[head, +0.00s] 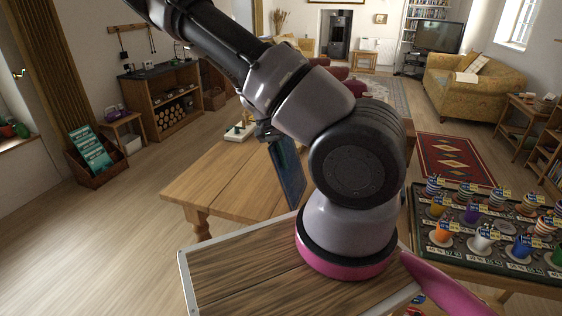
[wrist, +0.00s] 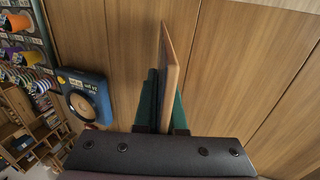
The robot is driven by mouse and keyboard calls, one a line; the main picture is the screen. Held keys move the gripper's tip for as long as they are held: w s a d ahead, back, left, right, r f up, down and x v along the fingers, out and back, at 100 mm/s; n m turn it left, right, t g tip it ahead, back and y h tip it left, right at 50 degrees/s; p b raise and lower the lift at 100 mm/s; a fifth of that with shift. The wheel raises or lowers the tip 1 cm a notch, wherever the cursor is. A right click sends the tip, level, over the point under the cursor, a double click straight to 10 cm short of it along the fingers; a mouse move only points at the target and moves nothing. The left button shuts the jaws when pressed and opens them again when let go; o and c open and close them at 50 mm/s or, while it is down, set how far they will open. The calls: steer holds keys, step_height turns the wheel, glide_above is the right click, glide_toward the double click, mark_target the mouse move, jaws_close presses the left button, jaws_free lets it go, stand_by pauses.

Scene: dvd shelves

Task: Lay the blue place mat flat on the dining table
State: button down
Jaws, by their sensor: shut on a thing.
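The blue place mat (head: 288,172) shows in the head view as a thin, dark blue panel hanging upright below my wrist. My gripper (head: 266,132) is shut on its upper part, partly hidden by my arm. In the wrist view, my gripper's green fingers (wrist: 161,110) are closed around a thin upright panel with a tan face (wrist: 170,65), which seems to be the mat seen along its edge. The wooden dining table (head: 218,182) is behind and below the mat. I cannot tell whether the mat's lower edge touches the tabletop.
A pale stand with small pieces (head: 239,132) is on the table's far side. To the right, a dark board (head: 478,252) holds several coloured, labelled cups. A blue labelled item with a pale ring (wrist: 88,85) shows in the wrist view. The table's left part is clear.

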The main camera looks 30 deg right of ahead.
steer(key=shift+f, duration=0.15)
steer(key=c, duration=0.9)
jaws_free()
steer(key=v, duration=1)
steer(key=shift+w+a+r, duration=0.1)
steer(key=shift+w+r, duration=0.05)
steer(key=shift+r, duration=0.2)
